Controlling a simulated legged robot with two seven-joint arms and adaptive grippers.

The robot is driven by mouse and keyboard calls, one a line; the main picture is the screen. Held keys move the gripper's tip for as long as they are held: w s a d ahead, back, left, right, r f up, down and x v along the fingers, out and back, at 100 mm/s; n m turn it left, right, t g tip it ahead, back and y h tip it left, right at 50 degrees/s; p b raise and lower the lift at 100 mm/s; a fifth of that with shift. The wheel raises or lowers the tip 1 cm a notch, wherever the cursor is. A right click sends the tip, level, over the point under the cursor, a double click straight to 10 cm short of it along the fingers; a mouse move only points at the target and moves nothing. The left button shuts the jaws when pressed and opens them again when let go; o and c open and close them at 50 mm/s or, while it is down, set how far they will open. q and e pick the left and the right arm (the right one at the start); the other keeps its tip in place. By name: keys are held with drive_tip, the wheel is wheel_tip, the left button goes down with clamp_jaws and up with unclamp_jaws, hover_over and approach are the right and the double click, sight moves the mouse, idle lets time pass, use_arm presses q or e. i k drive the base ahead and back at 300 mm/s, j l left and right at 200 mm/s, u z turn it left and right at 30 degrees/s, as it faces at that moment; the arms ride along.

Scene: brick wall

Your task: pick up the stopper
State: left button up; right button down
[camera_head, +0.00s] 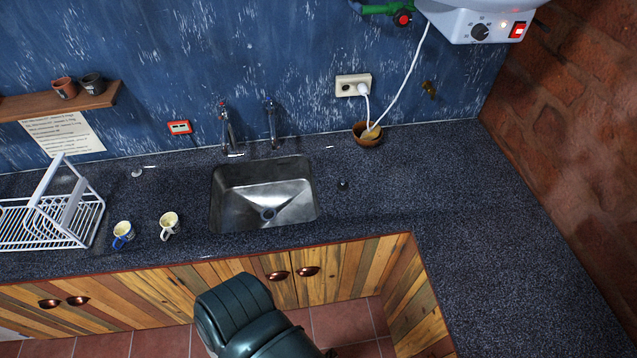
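A small dark stopper (343,185) sits on the speckled dark counter, just right of the metal sink (225,205). It stands apart from the sink rim with bare counter around it. The sink is empty, and its drain hole (268,213) shows open at the bottom. Neither of my grippers shows in this view.
Two mugs, one with a blue handle (123,234) and one pale (169,225), stand left of the sink by a white dish rack (70,215). Two taps rise behind the sink. A brown bowl (367,134) stands by the wall. The right counter (500,230) is clear.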

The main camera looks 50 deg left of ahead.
sight(341, 186)
drive_tip(key=u, duration=1.45)
